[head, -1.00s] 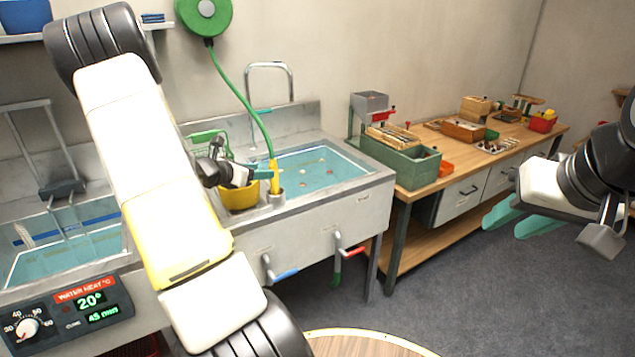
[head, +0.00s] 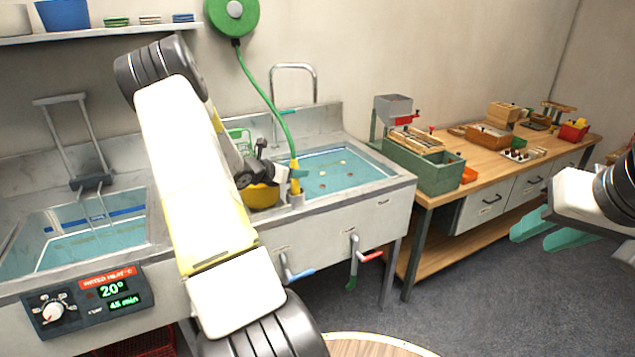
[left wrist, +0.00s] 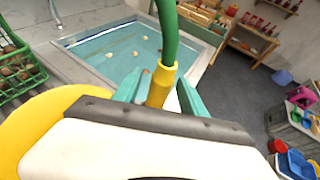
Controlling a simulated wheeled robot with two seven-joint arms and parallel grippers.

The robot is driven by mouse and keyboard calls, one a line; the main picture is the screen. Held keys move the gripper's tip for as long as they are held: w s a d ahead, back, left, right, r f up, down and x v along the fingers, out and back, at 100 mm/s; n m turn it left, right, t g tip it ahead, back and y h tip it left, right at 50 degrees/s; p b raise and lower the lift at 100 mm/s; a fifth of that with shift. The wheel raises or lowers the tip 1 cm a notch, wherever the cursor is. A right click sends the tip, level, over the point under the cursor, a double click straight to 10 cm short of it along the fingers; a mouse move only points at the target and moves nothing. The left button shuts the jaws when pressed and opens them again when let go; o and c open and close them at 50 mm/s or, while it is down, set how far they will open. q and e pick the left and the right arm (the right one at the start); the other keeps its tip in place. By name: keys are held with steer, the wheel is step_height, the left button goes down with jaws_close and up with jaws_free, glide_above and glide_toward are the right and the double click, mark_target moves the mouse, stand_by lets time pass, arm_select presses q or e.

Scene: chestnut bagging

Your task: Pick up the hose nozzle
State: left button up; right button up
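The yellow hose nozzle (head: 295,178) stands upright in a small holder (head: 297,199) on the sink's front rim, with the green hose (head: 272,108) rising from its top. My left gripper (head: 297,173) is at the nozzle. In the left wrist view, the nozzle (left wrist: 161,86) stands between the two teal fingers (left wrist: 162,88), with narrow gaps beside it, so the gripper looks open around it. The nozzle's lower end is hidden there by the gripper body. My right gripper (head: 540,232) is open and empty, over the floor at the right.
The water-filled basin (head: 345,178) is behind. A wooden workbench (head: 490,163) with boxes stands right. The hose reel (head: 232,15) hangs on the wall.

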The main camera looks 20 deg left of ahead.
arm_select(q)
jaws_close()
stand_by(1.2)
